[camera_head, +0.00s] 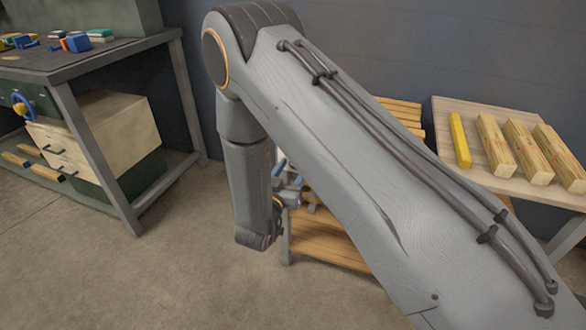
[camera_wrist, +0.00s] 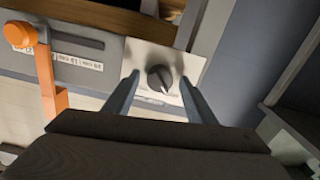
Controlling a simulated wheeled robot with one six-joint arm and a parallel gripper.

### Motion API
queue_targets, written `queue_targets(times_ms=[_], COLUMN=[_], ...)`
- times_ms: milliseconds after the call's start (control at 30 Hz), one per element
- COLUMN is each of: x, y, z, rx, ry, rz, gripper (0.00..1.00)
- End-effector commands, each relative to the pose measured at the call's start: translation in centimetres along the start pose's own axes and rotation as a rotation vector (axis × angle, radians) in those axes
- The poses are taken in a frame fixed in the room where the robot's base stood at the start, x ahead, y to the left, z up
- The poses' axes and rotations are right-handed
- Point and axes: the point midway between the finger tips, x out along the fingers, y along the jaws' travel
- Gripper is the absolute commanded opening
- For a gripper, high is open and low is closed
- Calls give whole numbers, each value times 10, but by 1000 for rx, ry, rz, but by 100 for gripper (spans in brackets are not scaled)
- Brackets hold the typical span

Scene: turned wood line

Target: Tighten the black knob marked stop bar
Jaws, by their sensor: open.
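A black knob (camera_wrist: 160,79) with a pointer-like ridge sits on a pale metal plate (camera_wrist: 138,52) in the wrist view. A small label under the knob is too blurred to read, so I cannot confirm it says stop bar. My gripper (camera_wrist: 160,75) is open, with one finger to the left of the knob and one to the right. I see a gap between each finger and the knob; whether the tips are level with it in depth I cannot tell. In the head view my arm hides the knob.
An orange lever (camera_wrist: 46,75) stands left of the plate, near a slot and white labels (camera_wrist: 80,62). In the head view, a table (camera_head: 455,108) with several wood pieces is at right, and a workbench (camera_head: 110,62) with drawers is at left.

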Motion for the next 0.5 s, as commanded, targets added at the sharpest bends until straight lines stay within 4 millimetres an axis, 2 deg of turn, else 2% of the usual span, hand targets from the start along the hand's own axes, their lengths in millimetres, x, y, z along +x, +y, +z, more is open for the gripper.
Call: queue_targets(times_ms=[267, 500], x=[2, 2], y=[0, 0], z=[0, 0], rx=[0, 0], ry=[-1, -1], rz=[-1, -1], gripper=[51, 10])
